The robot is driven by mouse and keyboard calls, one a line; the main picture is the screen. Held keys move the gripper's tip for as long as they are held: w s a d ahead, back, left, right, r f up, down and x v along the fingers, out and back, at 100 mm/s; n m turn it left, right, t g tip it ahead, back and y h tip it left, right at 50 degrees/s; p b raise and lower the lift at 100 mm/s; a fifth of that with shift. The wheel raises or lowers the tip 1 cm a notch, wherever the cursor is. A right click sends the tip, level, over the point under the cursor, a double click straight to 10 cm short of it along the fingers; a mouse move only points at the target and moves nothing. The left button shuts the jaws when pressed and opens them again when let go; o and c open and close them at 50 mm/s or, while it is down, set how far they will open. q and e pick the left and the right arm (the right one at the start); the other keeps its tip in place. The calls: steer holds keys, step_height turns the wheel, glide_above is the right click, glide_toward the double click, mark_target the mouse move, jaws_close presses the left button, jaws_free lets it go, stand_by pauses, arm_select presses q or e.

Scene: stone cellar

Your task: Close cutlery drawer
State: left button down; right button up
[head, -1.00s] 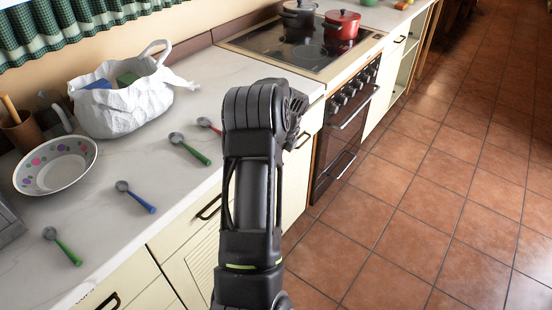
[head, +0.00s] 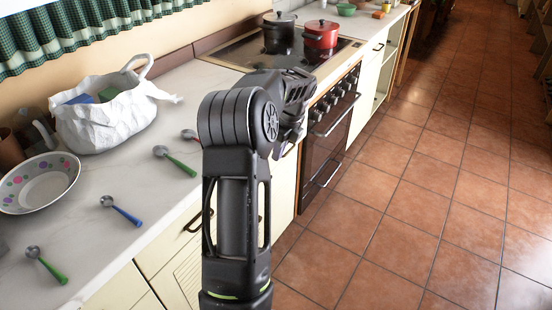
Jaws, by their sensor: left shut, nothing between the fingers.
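My left arm rises from the bottom of the head view in front of the counter. My left gripper (head: 290,138) is at its far end, pointing away beside the counter's front edge, near the oven. It is shut, with nothing held, and the arm partly covers it. Cream cabinet fronts (head: 176,262) with dark handles run under the counter, partly hidden by my arm. I cannot tell which front is the cutlery drawer, and no drawer clearly stands out. My right gripper is not in view.
The counter (head: 110,180) holds a white bag (head: 108,120), a dotted bowl (head: 38,184) and several spoons. A stove with a dark pot (head: 279,35) and a red pot (head: 320,34) stands beyond, above the oven (head: 328,140). The tiled floor at right is clear.

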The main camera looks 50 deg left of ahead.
arm_select(q)
steer(key=w+d+f+m+g+y+b, duration=0.2)
steer(key=d+f+y, duration=0.1)
steer(key=d+f, duration=0.35)
steer(key=w+d+f+m+g+y+b, duration=0.1)
steer(key=w+d+f+m+y+b, duration=0.1)
steer(key=d+f, duration=0.45)
steer(key=s+a+r+n+y, duration=0.1)
steer(key=a+r+n+y, duration=0.2)
steer(key=a+n+y, duration=0.1)
steer(key=shift+a+r+g+y, duration=0.35)
steer(key=shift+a+g+y, duration=0.1)
steer(key=shift+y, duration=0.65)
steer(key=shift+a, duration=0.1)
steer(key=r+p+x, duration=0.1)
steer(key=p+x, duration=0.1)
steer(key=x, duration=1.1)
steer(key=shift+s+a+f, duration=0.15)
steer(key=shift+a, duration=0.3)
